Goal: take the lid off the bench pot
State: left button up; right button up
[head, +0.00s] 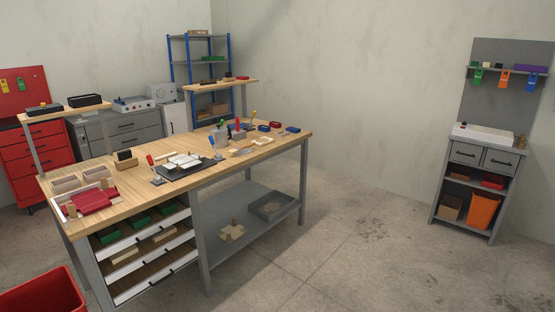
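Neither of my grippers is in view. The wooden workbench (130,190) stands left of centre. No pot with a lid can be made out with certainty at this distance. Near the back of the benchtop is a small grey container (238,134) with red and blue upright shapes at it. I cannot tell whether it is the bench pot or has a lid. A green-topped small item (221,125) is close to it on the left, too small to identify.
A dark board with pale sheets (185,163) and a red item in a tray (92,200) lie on the bench. Small red and blue boxes (276,125) sit at its far right. A red bin (42,290) stands front left. The floor (360,230) right of the bench is clear.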

aim_at(220, 130)
jog(key=i, duration=1.55)
jog(key=i+l+u, duration=0.1)
jog(key=i, duration=1.4)
jog(key=i+l+u, duration=0.2)
jog(key=i, duration=0.3)
jog(key=i+l+u, duration=0.2)
jog(key=i, duration=0.3)
jog(key=i+l+u, duration=0.25)
jog(key=i, duration=0.2)
jog(key=j, duration=0.1)
